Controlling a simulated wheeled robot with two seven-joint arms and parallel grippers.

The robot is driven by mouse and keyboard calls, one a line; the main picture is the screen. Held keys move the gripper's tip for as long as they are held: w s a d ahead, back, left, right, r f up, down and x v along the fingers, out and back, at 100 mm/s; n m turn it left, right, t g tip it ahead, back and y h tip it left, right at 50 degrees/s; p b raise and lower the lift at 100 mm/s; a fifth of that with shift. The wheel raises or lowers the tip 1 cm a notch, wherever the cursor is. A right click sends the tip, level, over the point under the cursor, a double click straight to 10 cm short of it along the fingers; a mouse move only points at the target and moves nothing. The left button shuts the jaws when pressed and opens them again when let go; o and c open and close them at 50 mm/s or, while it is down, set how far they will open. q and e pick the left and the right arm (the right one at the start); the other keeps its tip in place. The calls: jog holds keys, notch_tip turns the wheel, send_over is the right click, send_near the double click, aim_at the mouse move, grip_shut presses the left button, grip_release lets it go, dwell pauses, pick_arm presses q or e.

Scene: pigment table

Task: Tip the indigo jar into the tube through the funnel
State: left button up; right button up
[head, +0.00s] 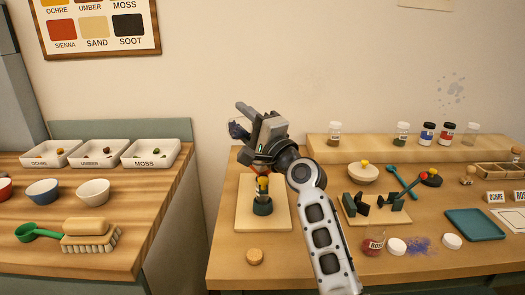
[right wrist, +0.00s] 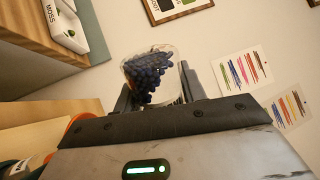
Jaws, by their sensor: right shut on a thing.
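My right gripper (head: 246,131) is shut on a clear jar (head: 238,130) of dark blue grains. The jar is tilted on its side and held above the tube stand. In the right wrist view the jar (right wrist: 152,76) sits between the fingers, with its blue lumps (right wrist: 145,78) inside. The tube (head: 263,184) shows yellow contents and stands upright in a dark green holder (head: 263,207) on a pale board. An orange-red piece (head: 257,170), apparently the funnel, shows at the tube's top, mostly hidden by my gripper. No grains are seen falling. My left gripper is not in view.
A cork (head: 254,256) lies in front of the board. To the right are a rose jar (head: 373,246), white lids (head: 397,246), spilled blue powder (head: 419,245) and a teal tray (head: 474,225). Several jars stand on the back shelf (head: 360,150). Labelled trays (head: 150,154) stand left.

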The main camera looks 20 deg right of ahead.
jog(key=shift+d+r+m+p, duration=0.1)
jog(key=shift+r+m+p, duration=0.25)
jog(key=shift+m+p, duration=0.25)
jog(key=shift+f+h, duration=0.15)
jog(key=shift+h, duration=0.15)
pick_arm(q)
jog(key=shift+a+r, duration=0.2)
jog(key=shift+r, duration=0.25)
pick_arm(e)
jog(key=shift+m, duration=0.3)
pick_arm(q)
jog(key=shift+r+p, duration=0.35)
jog(key=shift+p, duration=0.4)
pick_arm(e)
jog(key=shift+d+r+m, duration=0.15)
jog(key=shift+r+m, duration=0.05)
jog(key=shift+m, duration=0.2)
pick_arm(q)
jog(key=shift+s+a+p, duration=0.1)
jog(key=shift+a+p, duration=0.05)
jog(key=shift+p, duration=0.25)
pick_arm(e)
jog(key=shift+w+m+h, duration=0.1)
jog(key=shift+m+h, duration=0.3)
